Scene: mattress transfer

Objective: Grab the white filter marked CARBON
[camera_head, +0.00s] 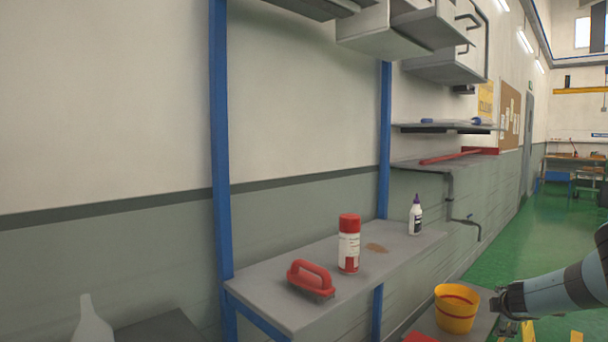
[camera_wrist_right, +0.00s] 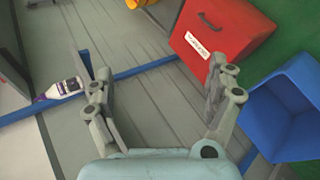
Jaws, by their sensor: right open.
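I cannot make out a white filter marked CARBON in either view. My right gripper (camera_wrist_right: 162,78) is open in the right wrist view, its two fingers wide apart with nothing between them. In the head view my right arm comes in from the right, and its gripper (camera_head: 508,318) is low beside the yellow bucket, partly cut off by the lower edge. My left gripper is not in view.
A grey shelf (camera_head: 270,285) bears a red-handled brush (camera_head: 311,278), red-and-white can (camera_head: 349,245) and white bottle (camera_head: 415,217). A yellow bucket (camera_head: 456,310) stands lower right. The wrist view shows a red box (camera_wrist_right: 228,30) with an unreadable label and a blue bin (camera_wrist_right: 290,108).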

